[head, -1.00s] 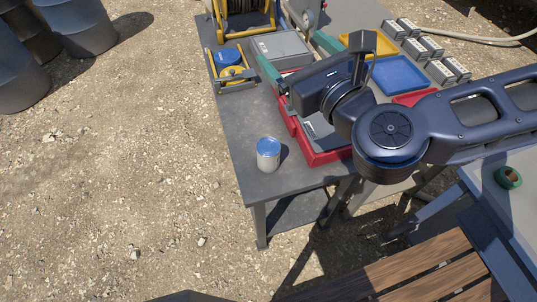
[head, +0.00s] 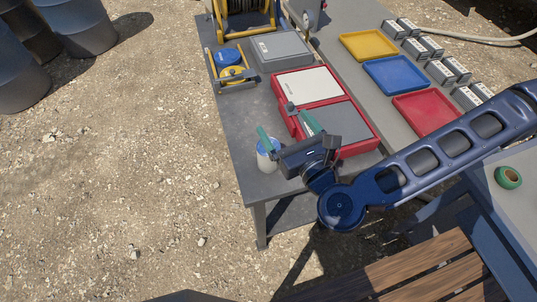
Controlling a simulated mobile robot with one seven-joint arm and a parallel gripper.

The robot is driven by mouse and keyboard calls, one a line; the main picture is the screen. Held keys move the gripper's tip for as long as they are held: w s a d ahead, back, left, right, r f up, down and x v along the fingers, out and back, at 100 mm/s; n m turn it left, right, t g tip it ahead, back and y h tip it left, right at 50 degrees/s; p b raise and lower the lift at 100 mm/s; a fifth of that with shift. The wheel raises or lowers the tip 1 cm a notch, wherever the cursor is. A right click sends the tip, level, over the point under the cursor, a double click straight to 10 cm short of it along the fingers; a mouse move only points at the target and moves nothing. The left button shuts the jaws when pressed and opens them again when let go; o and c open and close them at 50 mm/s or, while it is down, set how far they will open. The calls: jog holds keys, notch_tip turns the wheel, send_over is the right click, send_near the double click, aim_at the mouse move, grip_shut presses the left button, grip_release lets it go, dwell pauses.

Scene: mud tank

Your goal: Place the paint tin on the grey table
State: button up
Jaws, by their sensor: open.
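The paint tin (head: 266,161), pale with a blue top, stands upright near the front left corner of a grey table (head: 236,125). My gripper (head: 286,131) is open, its two green fingers apart. The left finger overlaps the tin's top in the picture, and the gripper body covers part of the tin's right side. I cannot tell whether the finger touches the tin. The right finger shows over the red-framed case, with nothing seen between the fingers.
A red-framed case (head: 347,122), a grey case (head: 281,48) and a yellow-and-blue reel (head: 231,66) share this table. Yellow, blue and red trays (head: 428,112) lie behind. A green tape roll (head: 508,177) sits on another grey surface (head: 490,205). A wooden bench (head: 400,275) stands in front.

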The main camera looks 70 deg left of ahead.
notch_tip(320, 180, down, 22)
jog(key=shift+a+f, duration=0.25)
jog(key=a, duration=0.3)
jog(key=s+a, duration=0.1)
jog(key=a, duration=0.6)
jog(key=shift+s+a+r, duration=0.15)
jog(key=shift+s, duration=0.2)
jog(key=shift+c, duration=0.4)
jog(key=c, duration=1.5)
notch_tip(320, 180, up, 20)
jog(key=shift+r, duration=0.1)
